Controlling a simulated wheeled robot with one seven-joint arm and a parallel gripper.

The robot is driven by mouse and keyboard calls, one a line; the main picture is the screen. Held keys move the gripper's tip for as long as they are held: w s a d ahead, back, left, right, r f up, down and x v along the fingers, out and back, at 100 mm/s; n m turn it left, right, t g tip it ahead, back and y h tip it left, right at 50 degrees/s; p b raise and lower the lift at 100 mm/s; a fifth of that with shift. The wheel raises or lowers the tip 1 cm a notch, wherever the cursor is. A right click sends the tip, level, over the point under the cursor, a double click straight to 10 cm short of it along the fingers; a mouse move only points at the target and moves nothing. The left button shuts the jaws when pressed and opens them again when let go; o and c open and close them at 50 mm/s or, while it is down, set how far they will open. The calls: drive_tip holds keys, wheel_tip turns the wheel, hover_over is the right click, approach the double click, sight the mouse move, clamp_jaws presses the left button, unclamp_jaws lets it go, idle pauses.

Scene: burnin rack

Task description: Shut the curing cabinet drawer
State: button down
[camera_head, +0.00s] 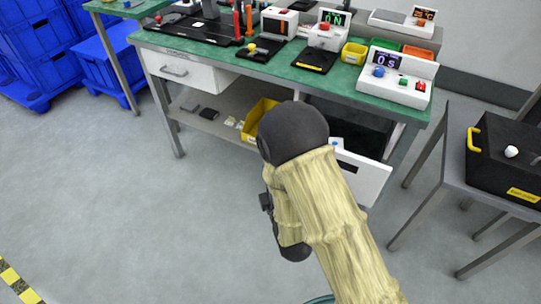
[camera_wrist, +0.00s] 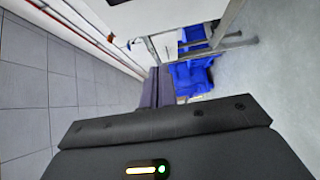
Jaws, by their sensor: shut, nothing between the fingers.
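The curing cabinet drawer appears to be the one with the white front (camera_head: 364,180) under the right part of the green-topped bench. It stands pulled out, its front clear of the bench, and my arm hides its left part. A white timer box (camera_head: 396,76) reading "0s" stands on the bench above it. My gripper's dark body (camera_wrist: 165,125) fills the bottom of the wrist view. It is shut and holds nothing. In the head view my arm hides the fingers, in front of and left of the drawer. I cannot see any contact with the drawer.
A closed white drawer (camera_head: 186,72) is at the bench's left. A yellow bin (camera_head: 257,115) sits on the lower shelf. A grey table (camera_head: 455,160) with a black box (camera_head: 505,165) stands at the right. Blue crates (camera_head: 40,50) are at the back left. Floor in front is clear.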

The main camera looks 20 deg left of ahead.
drive_tip(key=w+a, duration=0.2)
drive_tip(key=w, duration=0.5)
drive_tip(key=shift+w+a+b, duration=0.15)
drive_tip(key=shift+w+b, duration=0.05)
drive_tip(key=shift+b, duration=0.15)
drive_tip(key=shift+w+a, duration=0.1)
